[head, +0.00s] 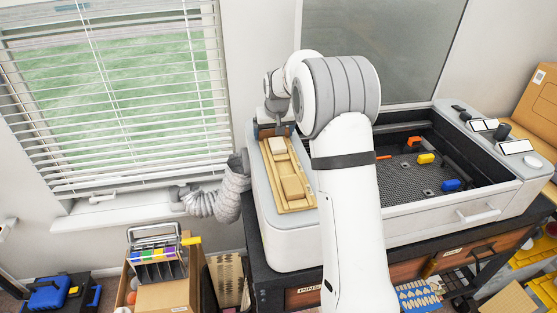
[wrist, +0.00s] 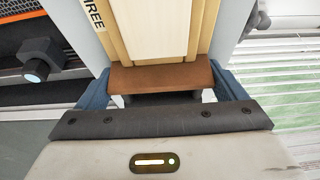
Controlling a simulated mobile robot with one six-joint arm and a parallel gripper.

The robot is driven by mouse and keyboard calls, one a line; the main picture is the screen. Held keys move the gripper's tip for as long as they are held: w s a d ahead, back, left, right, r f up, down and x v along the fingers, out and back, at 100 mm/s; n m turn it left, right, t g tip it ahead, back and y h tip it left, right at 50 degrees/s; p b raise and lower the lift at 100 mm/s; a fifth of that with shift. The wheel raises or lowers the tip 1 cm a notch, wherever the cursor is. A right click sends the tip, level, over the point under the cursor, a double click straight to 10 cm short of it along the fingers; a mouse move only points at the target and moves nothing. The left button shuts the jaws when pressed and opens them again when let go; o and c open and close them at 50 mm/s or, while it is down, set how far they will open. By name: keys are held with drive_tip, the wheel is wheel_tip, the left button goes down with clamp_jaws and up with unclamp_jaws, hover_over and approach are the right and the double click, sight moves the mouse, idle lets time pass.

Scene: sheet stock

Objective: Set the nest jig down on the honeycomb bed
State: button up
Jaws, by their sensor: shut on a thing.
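The nest jig (head: 306,206) is a long, pale wooden tray with light blocks in it. In the head view it is at the left end of the white machine, left of the dark opening. I cannot tell whether it touches the casing. My gripper (head: 272,130) is shut on its brown end grip. In the wrist view the blue fingers of my gripper (wrist: 162,92) flank the brown grip of the nest jig (wrist: 162,76), and a label ending in "REE" shows. The honeycomb bed (head: 402,182) is a dark mesh inside the machine, partly hidden by my arm.
Orange, yellow (head: 426,159) and blue (head: 451,184) pieces lie on or near the bed. A dark rail runs along its right side. The machine's front wall (head: 440,216) and rim surround it. A ribbed hose (head: 222,196) joins the machine's left side.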

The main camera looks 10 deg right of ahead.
drive_tip(key=shift+r, duration=0.1)
wheel_tip(320, 180, up, 7)
drive_tip(key=p, duration=0.4)
idle(1.0)
